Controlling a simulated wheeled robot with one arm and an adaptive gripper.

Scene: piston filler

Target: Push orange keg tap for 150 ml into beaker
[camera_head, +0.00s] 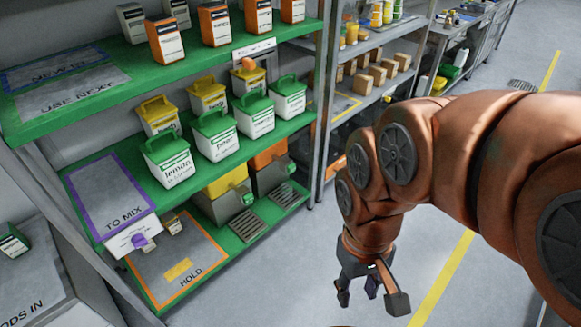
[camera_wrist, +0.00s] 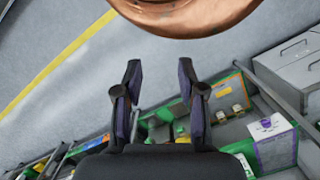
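An orange keg (camera_head: 268,156) with a grey lower body stands on the lower green shelf, with a small green-topped tap on its front. A yellow keg (camera_head: 226,182) stands to its left, with its own tap (camera_head: 247,199). I cannot pick out a beaker for certain. My gripper (camera_head: 370,292) hangs over the open floor to the right of the shelf, apart from the kegs. Its fingers are spread and empty, as the wrist view (camera_wrist: 160,80) also shows.
Two slotted drip trays (camera_head: 248,224) lie before the kegs. Several tubs (camera_head: 213,133) stand behind and above them. The floor (camera_head: 270,285) is clear.

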